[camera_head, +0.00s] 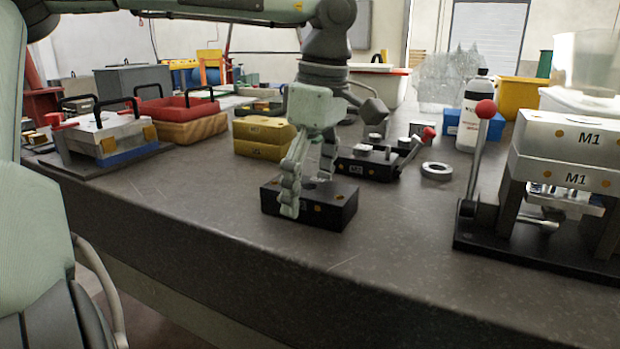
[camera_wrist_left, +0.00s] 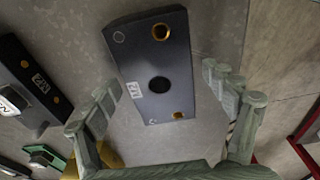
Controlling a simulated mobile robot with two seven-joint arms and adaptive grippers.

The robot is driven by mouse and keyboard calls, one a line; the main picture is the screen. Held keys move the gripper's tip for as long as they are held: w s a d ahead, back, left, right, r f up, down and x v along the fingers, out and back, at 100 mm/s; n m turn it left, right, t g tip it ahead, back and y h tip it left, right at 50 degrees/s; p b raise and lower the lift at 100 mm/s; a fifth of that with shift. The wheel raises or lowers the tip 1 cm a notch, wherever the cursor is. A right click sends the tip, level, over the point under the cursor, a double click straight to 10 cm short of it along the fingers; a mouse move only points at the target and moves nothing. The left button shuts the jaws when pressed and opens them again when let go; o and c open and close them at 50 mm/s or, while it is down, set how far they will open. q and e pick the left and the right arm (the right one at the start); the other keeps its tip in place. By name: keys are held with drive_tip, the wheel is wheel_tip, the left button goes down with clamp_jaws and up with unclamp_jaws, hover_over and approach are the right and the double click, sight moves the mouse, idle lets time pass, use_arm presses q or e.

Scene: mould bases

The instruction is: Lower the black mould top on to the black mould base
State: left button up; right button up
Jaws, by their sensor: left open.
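The black mould top (camera_head: 336,207) is a dark block with orange dots and a hole, lying flat on the bench near its front edge. In the left wrist view it (camera_wrist_left: 150,62) shows a central round hole, a brass-lined hole and a white label. My left gripper (camera_head: 306,192) points down over it, open, with one finger in front of the block and the other partly hidden. In the wrist view the fingers (camera_wrist_left: 158,82) stand apart on either side of the block. The black mould base (camera_head: 368,168), marked M2, stands behind it with silver parts and a red-knobbed lever. My right gripper is not in view.
A metal ring (camera_head: 436,171) lies right of the base. Yellow blocks (camera_head: 262,137) stand behind left. A larger M1 press (camera_head: 560,165) with a red-knobbed lever stands at right, near a white bottle (camera_head: 471,120). The bench front left of the mould top is clear.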

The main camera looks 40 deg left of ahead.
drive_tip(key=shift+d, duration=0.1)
use_arm(q)
drive_tip(key=c, duration=1.9)
drive_tip(key=shift+r, duration=0.1)
clamp_jaws()
drive_tip(key=shift+r+p, duration=1.2)
drive_tip(key=shift+r, duration=0.3)
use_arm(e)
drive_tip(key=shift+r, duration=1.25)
